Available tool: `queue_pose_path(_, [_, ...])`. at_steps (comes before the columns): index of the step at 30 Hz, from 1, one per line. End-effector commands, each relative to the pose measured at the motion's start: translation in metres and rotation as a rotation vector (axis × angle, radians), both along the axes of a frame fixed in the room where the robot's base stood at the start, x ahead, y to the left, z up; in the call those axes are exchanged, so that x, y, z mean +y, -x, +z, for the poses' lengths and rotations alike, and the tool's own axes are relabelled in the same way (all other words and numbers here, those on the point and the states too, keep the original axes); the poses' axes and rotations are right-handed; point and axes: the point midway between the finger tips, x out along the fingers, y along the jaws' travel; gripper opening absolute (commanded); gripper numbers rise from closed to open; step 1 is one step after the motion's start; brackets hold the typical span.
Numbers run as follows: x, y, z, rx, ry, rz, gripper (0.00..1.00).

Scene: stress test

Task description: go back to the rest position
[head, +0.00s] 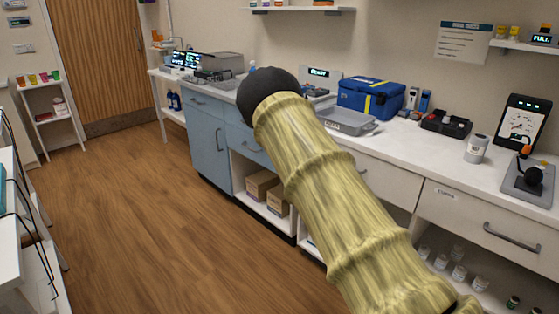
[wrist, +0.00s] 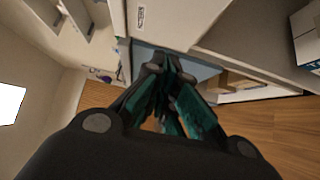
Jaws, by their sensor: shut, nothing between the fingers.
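My gripper (wrist: 168,75) shows in the wrist view with its dark fingers together and nothing between them. It is apart from the counter and drawers, which appear tilted behind it. In the head view my arm reaches up across the middle in front of the counter. It ends there in a dark rounded part, and the fingers are hidden.
A white counter (head: 400,142) runs along the right. On it are a grey tray (head: 345,121), a blue case (head: 370,97), a white jar (head: 476,149) and a joystick box (head: 530,182). Cardboard boxes (head: 262,185) sit on a low shelf. The wooden floor (head: 150,220) at left is clear.

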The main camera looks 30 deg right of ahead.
Motion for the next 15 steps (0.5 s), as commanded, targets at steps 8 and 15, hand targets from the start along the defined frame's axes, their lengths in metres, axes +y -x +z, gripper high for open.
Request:
queue_pose_path(8, [0.004,0.009,-0.017,0.021,-0.036,-0.001,0.0])
queue_pose_path(15, [0.032,0.07,-0.112,0.142,-0.281,-0.028,0.0])
